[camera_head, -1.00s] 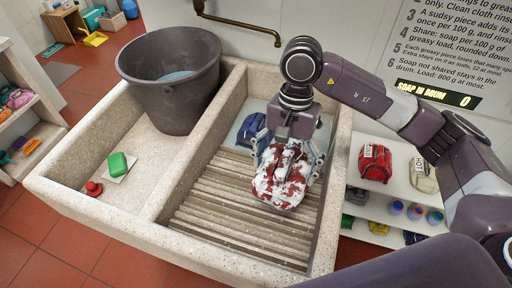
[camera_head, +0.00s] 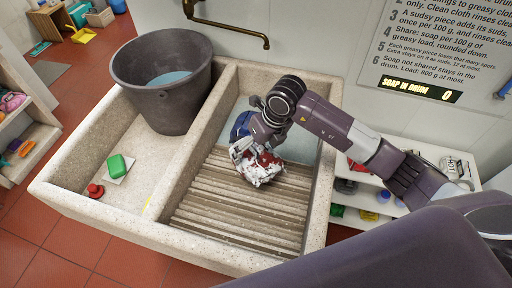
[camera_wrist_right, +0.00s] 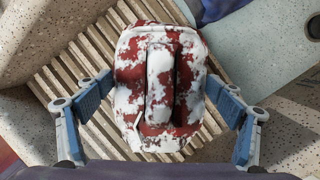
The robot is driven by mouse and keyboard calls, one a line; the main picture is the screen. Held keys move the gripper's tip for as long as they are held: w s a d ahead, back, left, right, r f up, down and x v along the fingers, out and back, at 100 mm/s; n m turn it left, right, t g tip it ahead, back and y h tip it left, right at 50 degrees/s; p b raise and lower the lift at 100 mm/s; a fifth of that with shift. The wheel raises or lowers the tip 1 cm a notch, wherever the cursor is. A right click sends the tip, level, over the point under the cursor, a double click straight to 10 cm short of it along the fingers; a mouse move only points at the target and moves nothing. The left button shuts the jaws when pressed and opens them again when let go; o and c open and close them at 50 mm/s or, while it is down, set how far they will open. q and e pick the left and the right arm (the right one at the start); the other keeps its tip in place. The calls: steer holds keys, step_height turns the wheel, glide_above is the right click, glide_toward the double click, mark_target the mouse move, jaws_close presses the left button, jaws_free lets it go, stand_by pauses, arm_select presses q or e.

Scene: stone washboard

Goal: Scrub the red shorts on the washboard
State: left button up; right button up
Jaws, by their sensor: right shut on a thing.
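The red shorts (camera_head: 262,173) are a bundle covered in white suds patches. They lie on the upper part of the ribbed washboard (camera_head: 225,215) in the stone sink's right basin. My right gripper (camera_head: 252,160) is shut on the shorts. In the right wrist view the shorts (camera_wrist_right: 158,85) sit between its two blue-grey fingers, with the washboard ribs (camera_wrist_right: 75,75) beneath. Part of the shorts is hidden by the gripper in the head view. My left gripper is not in view.
A dark bucket of water (camera_head: 165,100) stands in the left basin. A green soap bar (camera_head: 118,166) and a red stopper (camera_head: 95,190) are there too. A blue garment (camera_head: 240,126) lies behind the washboard.

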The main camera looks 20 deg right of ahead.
steer(key=shift+f+m, duration=0.2)
steer(key=shift+m, duration=0.1)
steer(key=shift+s+a+f+b, duration=0.2)
steer(key=shift+f+b, duration=0.55)
steer(key=shift+f, duration=0.35)
steer(key=shift+s+a+f+b, duration=0.15)
steer(key=shift+f+b, duration=0.55)
steer(key=shift+f, duration=0.45)
steer(key=shift+s+a+f+b, duration=0.1)
steer(key=shift+s+f+b, duration=0.1)
steer(key=shift+f+b, duration=0.75)
steer(key=shift+s+f+b, duration=0.15)
steer(key=shift+f+b, duration=0.3)
steer(key=shift+f, duration=0.55)
steer(key=shift+s+a+r, duration=0.1)
